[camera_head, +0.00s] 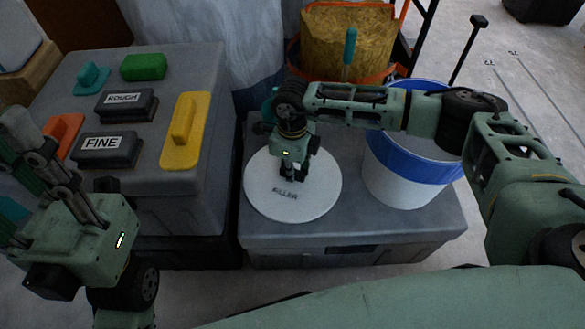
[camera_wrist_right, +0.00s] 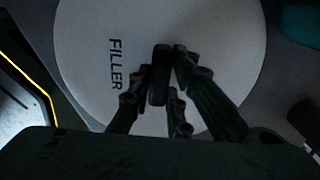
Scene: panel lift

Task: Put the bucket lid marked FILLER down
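The round white bucket lid marked FILLER (camera_head: 260,190) lies flat over the grey box in the head view, and its print faces up. It also fills much of the right wrist view (camera_wrist_right: 90,75). My right gripper (camera_head: 295,180) is above the lid's middle, pointing down. In the right wrist view its dark fingers (camera_wrist_right: 162,72) close on both sides of the lid's dark upright handle (camera_wrist_right: 159,85). I cannot tell whether the lid's underside touches the box. My left gripper (camera_head: 28,140) is at the far left, its fingers apart and empty.
The grey box (camera_head: 400,235) carries a white and blue bucket (camera_head: 400,185) close right of the lid. At left, another grey box (camera_head: 180,65) holds ROUGH (camera_head: 125,104) and FINE (camera_head: 108,150) blocks and a yellow float (camera_head: 185,135). An orange-rimmed container stands behind.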

